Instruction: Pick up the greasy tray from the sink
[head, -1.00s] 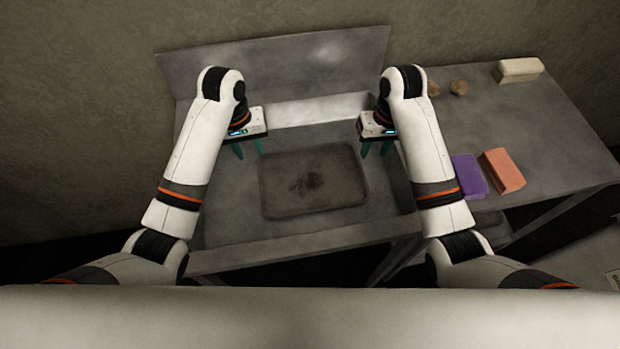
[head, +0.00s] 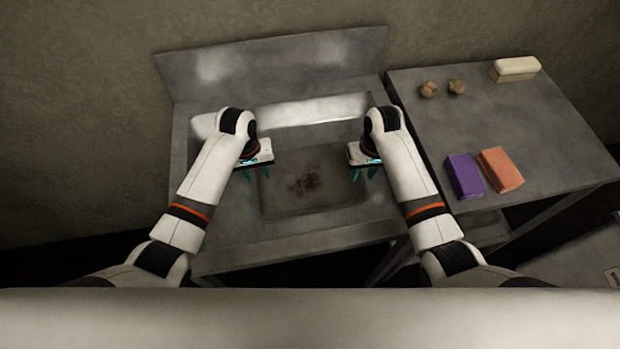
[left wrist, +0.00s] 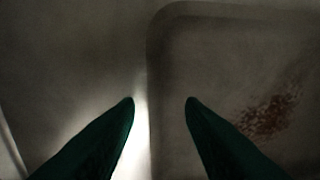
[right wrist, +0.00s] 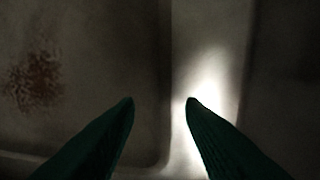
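The greasy tray (head: 318,200) is grey with a reddish-brown stain and lies in the metal sink (head: 222,225). My left gripper (head: 257,176) is open above the tray's left edge. In the left wrist view its fingertips (left wrist: 161,101) are apart, with the tray (left wrist: 215,60) rim between and below them. My right gripper (head: 363,174) is open above the tray's right edge. In the right wrist view its fingertips (right wrist: 161,101) are apart on either side of the rim of the tray (right wrist: 100,60). I cannot tell whether the fingers touch it.
A metal table (head: 540,135) adjoins the sink on the right. It holds a purple block (head: 465,176), an orange sponge-like block (head: 501,170), a cream block (head: 516,69) and two small brown lumps (head: 429,89). A metal backsplash (head: 280,65) rises behind the sink.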

